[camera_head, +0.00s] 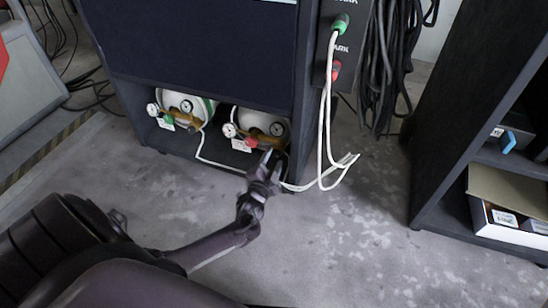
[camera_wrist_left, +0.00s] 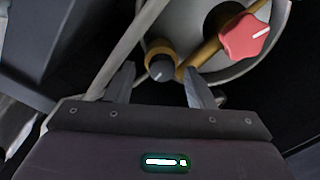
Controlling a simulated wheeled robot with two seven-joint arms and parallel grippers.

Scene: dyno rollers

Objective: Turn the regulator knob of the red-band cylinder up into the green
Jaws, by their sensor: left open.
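The cylinder with the red valve handle (camera_head: 251,141) is the right one of two lying in the low bay of the dark cabinet. Its body (camera_head: 258,119) is pale; the red band is hard to make out. Its brass regulator (camera_head: 262,136) carries two round gauges (camera_head: 229,130) (camera_head: 277,129), too small to read. In the left wrist view a dark grey knob (camera_wrist_left: 160,71) with a white mark sits on the brass fitting, below left of the red handle (camera_wrist_left: 245,38). My left gripper (camera_head: 268,158) is open, its fingertips (camera_wrist_left: 158,80) either side of the knob; contact cannot be told.
A second cylinder (camera_head: 178,101) with a green handle (camera_head: 168,119) lies to the left. White hoses (camera_head: 326,150) hang at the cabinet's right and trail on the floor. A dark shelf (camera_head: 440,190) with a box stands at the right.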

